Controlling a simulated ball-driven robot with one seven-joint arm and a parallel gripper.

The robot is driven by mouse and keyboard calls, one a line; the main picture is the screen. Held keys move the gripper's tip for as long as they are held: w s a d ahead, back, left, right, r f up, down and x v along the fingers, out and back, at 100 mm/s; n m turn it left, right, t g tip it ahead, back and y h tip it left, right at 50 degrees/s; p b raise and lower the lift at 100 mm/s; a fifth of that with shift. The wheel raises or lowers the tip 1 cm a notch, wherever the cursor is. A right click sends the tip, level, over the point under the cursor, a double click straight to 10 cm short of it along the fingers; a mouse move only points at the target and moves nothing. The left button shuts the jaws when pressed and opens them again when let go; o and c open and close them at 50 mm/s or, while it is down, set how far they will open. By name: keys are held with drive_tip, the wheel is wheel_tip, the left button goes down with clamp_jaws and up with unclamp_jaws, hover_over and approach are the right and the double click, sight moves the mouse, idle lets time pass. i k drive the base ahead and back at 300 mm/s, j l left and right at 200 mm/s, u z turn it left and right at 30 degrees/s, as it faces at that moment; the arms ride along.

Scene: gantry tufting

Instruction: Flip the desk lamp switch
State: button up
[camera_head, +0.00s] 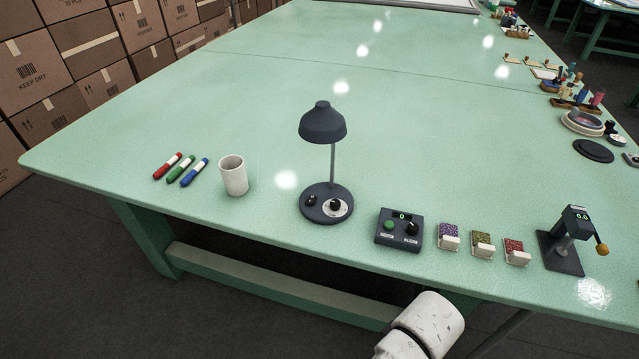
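On the base sit a small dark knob or switch (310,200) at the left and a black knob on a pale dial (336,207) at the right. I cannot tell from here which one is the lamp switch or how it is set. A white rounded part of my arm shows at the bottom edge, below the table's front edge. My gripper is not in view.
The table behind the lamp is clear.

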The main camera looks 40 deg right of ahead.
sight(310, 201)
drive_tip(key=i+j+u, duration=0.15)
drive_tip(key=i+j, duration=0.95)
